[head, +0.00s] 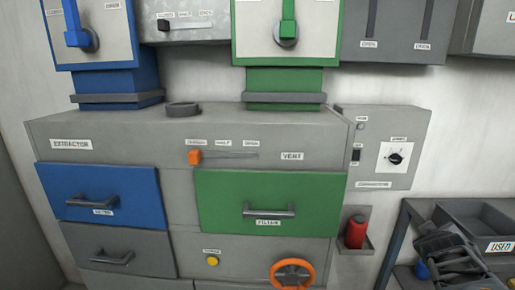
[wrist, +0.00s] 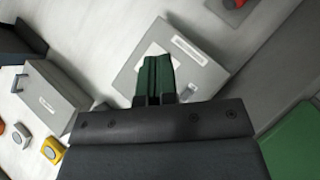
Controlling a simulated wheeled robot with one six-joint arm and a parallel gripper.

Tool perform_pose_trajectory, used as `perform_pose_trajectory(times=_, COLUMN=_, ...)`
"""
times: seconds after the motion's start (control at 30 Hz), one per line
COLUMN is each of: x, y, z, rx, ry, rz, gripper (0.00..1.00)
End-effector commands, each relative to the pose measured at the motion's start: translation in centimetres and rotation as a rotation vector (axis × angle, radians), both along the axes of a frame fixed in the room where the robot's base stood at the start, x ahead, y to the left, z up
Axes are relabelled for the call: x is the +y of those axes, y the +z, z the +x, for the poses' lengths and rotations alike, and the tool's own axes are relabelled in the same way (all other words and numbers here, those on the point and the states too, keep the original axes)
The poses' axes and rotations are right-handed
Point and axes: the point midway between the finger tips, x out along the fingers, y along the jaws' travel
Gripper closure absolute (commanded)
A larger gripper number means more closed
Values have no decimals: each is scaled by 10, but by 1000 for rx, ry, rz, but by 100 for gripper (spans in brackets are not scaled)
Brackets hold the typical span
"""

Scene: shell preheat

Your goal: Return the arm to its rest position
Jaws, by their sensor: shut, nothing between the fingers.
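My gripper (wrist: 156,68) shows in the wrist view, with its two dark green fingers together and nothing between them. A pale grey box with white labels (wrist: 190,75) lies beyond the fingertips. I cannot tell how far the fingers are from it. In the head view I cannot make out my gripper for sure. A dark jointed shape (head: 447,250) is at the lower right, above the shelf unit; I cannot tell what it is.
A grey extractor cabinet (head: 110,130) has a blue drawer (head: 100,185) and a green drawer (head: 265,222). An orange handwheel (head: 291,273) sits low on its front. A red container (head: 355,231) stands in a wall holder. A grey shelf unit (head: 415,215) is at the right.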

Motion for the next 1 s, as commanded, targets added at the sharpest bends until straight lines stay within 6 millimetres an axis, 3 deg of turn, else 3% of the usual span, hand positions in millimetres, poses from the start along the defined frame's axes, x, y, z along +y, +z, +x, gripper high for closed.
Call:
perform_pose_trajectory(times=0.07, x=32, y=-17, z=-11, rx=42, ry=-104, rz=201, gripper=100)
perform_pose_trajectory(times=0.23, x=142, y=-51, z=-43, rx=214, ry=-261, rz=641, gripper=100)
perform_pose_trajectory(times=0.4, x=238, y=-53, z=-71, rx=398, ry=-220, rz=859, gripper=100)
perform_pose_trajectory(times=0.5, x=270, y=-45, z=-76, rx=435, ry=-131, rz=878, gripper=100)
perform_pose_trajectory(times=0.7, x=297, y=-32, z=-76, rx=451, ry=-19, rz=851, gripper=100)
perform_pose_trajectory(times=1.0, x=301, y=-32, z=-75, rx=457, ry=-3, rz=846, gripper=100)
